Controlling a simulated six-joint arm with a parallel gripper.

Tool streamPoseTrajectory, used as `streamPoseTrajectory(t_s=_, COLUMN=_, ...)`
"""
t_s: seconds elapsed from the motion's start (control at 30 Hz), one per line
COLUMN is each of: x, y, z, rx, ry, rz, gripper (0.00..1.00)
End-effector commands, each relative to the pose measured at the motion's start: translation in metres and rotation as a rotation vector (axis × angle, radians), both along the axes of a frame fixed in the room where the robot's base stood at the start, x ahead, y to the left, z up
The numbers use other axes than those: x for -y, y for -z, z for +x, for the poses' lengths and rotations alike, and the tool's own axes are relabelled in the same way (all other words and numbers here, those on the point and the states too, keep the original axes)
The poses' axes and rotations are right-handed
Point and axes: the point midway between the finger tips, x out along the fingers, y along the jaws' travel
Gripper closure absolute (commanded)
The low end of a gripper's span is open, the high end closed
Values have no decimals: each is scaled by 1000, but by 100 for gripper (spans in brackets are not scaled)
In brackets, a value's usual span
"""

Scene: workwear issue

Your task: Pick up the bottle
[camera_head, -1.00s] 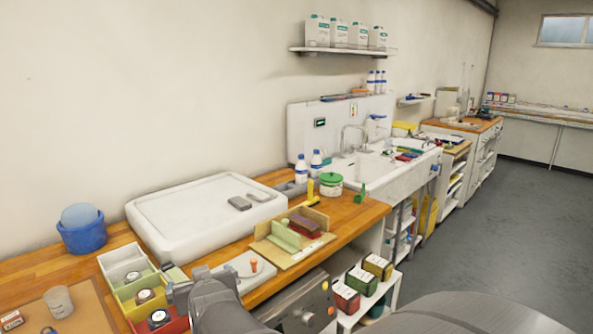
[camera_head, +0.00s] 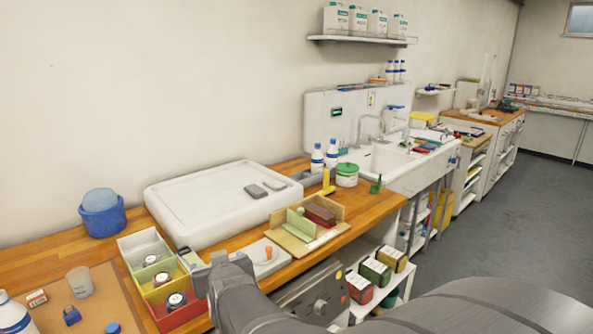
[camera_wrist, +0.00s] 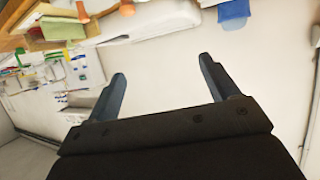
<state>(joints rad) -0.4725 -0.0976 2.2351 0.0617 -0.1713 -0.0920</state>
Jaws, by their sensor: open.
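Several white bottles with blue labels are in the head view. A pair, a left bottle (camera_head: 317,158) and a right bottle (camera_head: 331,155), stands upright on the wooden bench by the sink. Another bottle (camera_head: 14,314) is cut off at the lower left edge. More small bottles (camera_head: 396,71) stand above the sink. The frames do not show which one is meant. My gripper (camera_wrist: 162,70) is open and empty in the wrist view, its two dark fingers apart. In the head view my arm reaches over the bench front near the coloured bins, away from the bottles.
Coloured bins (camera_head: 158,283), a white tray-like basin (camera_head: 220,232), a blue bucket (camera_head: 102,213) and a clear beaker (camera_head: 79,282) are on the bench. A green-lidded tub (camera_head: 347,176) stands right of the bottle pair. A wooden holder (camera_head: 303,236) is in front of the basin.

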Motion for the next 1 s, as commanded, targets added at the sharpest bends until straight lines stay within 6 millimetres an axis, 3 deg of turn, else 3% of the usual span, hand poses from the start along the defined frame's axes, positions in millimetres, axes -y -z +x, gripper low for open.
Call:
streamPoseTrajectory(t_s=0.2, x=-3, y=0, z=0, rx=1, ry=-7, rz=0, gripper=20)
streamPoseTrajectory(t_s=0.33, x=-31, y=0, z=0, rx=14, ry=-74, rz=-2, gripper=20)
streamPoseTrajectory(t_s=0.47, x=-95, y=1, z=-10, rx=37, ry=-234, rz=2, gripper=20)
streamPoseTrajectory(t_s=0.53, x=-139, y=4, z=-23, rx=44, ry=-346, rz=8, gripper=20)
streamPoseTrajectory(t_s=0.7, x=-235, y=18, z=-74, rx=35, ry=-624, rz=25, gripper=20)
streamPoseTrajectory(t_s=0.83, x=-285, y=32, z=-117, rx=6, ry=-793, rz=27, gripper=20)
streamPoseTrajectory(t_s=1.0, x=-314, y=42, z=-151, rx=-21, ry=-911, rz=24, gripper=20)
